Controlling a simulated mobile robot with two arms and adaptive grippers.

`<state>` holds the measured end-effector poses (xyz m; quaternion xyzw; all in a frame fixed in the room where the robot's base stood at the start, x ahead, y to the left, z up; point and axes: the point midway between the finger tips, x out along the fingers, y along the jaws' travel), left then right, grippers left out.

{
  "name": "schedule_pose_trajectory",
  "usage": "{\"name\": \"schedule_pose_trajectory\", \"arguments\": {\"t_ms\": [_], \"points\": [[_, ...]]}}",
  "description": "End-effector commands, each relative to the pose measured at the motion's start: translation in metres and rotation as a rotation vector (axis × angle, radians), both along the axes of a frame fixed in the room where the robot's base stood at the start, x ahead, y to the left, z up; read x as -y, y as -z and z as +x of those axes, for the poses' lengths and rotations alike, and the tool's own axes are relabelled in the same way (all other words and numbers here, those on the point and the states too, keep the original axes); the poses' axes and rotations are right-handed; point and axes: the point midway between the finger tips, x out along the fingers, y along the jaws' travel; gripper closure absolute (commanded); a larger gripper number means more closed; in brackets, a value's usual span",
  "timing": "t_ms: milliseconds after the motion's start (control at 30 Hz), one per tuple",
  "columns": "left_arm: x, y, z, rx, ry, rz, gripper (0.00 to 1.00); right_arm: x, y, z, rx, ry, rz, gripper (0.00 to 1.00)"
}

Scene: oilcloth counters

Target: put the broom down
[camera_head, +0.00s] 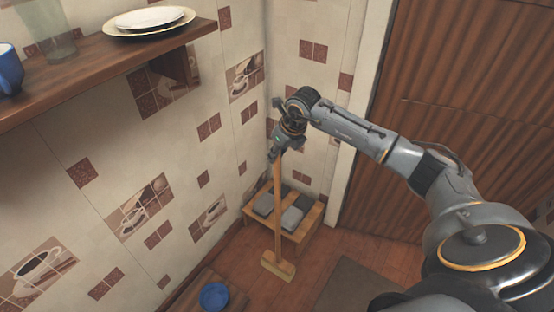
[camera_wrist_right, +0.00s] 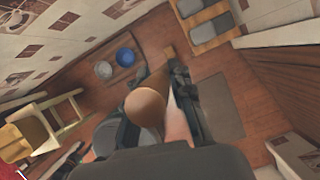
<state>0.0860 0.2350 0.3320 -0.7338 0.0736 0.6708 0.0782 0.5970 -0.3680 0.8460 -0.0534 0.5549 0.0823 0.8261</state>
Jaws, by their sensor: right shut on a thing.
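The broom (camera_head: 278,206) has a long wooden handle and a pale head (camera_head: 278,265) at its lower end. It stands nearly upright in front of a low wooden bench, its head at the floor; whether it touches the floor I cannot tell. My right gripper (camera_head: 277,150) is shut on the upper end of the handle. In the right wrist view the handle's round top (camera_wrist_right: 146,106) sits between the fingers of the right gripper (camera_wrist_right: 160,110), and the handle runs away toward the floor. My left gripper is not in view.
The low bench (camera_head: 305,222) with grey slippers (camera_head: 292,217) stands in the tiled corner. A blue bowl (camera_head: 214,296) is on a low wooden board. A shelf (camera_head: 90,75) with plates (camera_head: 150,18) is at upper left. A brown door (camera_head: 455,110) is at right. A mat (camera_head: 355,285) lies on the floor.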

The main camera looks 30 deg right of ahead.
Motion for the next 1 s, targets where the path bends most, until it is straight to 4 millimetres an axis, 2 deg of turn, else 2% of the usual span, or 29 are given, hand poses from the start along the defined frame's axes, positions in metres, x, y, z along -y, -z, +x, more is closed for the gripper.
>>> {"name": "schedule_pose_trajectory", "arguments": {"t_ms": [100, 333, 533, 867, 900, 967, 1000], "points": [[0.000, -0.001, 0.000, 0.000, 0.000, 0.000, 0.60, 0.005, 0.009, 0.010, 0.006, 0.002, 0.002, 1.00], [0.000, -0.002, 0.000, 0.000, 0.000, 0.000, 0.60, 0.009, 0.020, 0.017, 0.005, 0.001, 0.001, 1.00], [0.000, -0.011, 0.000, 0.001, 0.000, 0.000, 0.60, 0.009, 0.046, 0.017, 0.004, 0.001, 0.002, 1.00], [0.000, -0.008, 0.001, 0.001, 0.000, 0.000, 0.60, 0.010, 0.052, 0.017, 0.007, -0.001, 0.000, 1.00], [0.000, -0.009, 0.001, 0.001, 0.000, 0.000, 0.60, 0.010, 0.052, 0.016, 0.003, -0.001, -0.001, 0.70], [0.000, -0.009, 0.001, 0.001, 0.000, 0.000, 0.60, 0.010, 0.052, 0.016, 0.003, -0.001, -0.001, 0.58], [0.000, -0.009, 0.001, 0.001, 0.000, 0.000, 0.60, 0.010, 0.052, 0.016, 0.003, -0.001, -0.001, 0.56]]}}
